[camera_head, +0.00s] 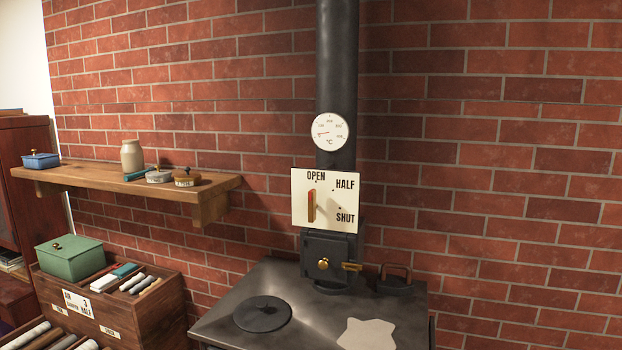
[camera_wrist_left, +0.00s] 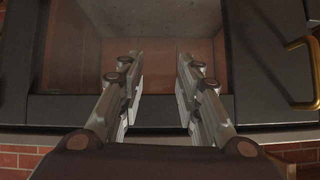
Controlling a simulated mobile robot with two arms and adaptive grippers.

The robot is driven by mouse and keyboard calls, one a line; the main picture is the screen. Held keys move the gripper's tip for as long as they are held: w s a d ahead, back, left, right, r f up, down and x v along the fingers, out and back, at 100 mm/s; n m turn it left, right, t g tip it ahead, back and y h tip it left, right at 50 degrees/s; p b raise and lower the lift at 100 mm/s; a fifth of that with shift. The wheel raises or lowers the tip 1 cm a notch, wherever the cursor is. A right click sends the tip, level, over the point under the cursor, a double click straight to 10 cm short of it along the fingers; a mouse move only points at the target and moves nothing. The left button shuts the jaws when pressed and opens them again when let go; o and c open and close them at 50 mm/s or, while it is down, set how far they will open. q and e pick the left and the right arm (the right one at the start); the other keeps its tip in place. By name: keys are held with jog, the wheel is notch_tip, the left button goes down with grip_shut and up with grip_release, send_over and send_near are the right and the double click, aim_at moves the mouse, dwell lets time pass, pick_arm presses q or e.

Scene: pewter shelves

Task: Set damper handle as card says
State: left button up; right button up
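The damper handle (camera_head: 311,206) is a reddish bar with a pale edge on a cream plate (camera_head: 298,215) on the stovepipe. It stands upright, its upper end towards the OPEN mark; HALF and SHUT are marked to the right. A white card (camera_head: 78,303) on the wooden crate's front appears to read "AIR 3" and "DAMPER HALF". In the left wrist view my left gripper (camera_wrist_left: 160,62) is open with nothing between its fingers, in front of a dark-framed recess with a brick-coloured back or floor. The head view shows neither gripper; my right gripper is not seen.
The black stove (camera_head: 275,283) has a round lid (camera_head: 262,314), a pale patch and a dark iron (camera_head: 395,280). A wooden shelf (camera_head: 215,188) with jars and tins is left of the pipe. A green box (camera_head: 70,258) sits on the crate (camera_head: 165,308). A brass handle (camera_wrist_left: 302,72) shows right in the wrist view.

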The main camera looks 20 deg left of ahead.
pick_arm(q)
jog(key=w+r+t+p, duration=0.1)
jog(key=w+r+t, duration=0.15)
jog(key=r, duration=1.05)
jog(key=w+r+t+p, duration=0.15)
jog(key=w+r, duration=0.25)
jog(key=r, duration=1)
jog(key=t+p, duration=0.2)
jog(key=t, duration=0.1)
send_near(310, 205)
jog(key=shift+n+h, duration=0.3)
jog(key=w+p, duration=0.3)
jog(key=w, duration=0.4)
jog(key=shift+w+r, duration=0.1)
jog(key=shift+w, duration=0.2)
jog(key=shift+w+f+p, duration=0.2)
jog(key=shift+w+p, duration=0.3)
jog(key=shift+w, duration=0.55)
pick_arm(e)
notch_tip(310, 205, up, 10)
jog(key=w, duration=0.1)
pick_arm(q)
grip_shut()
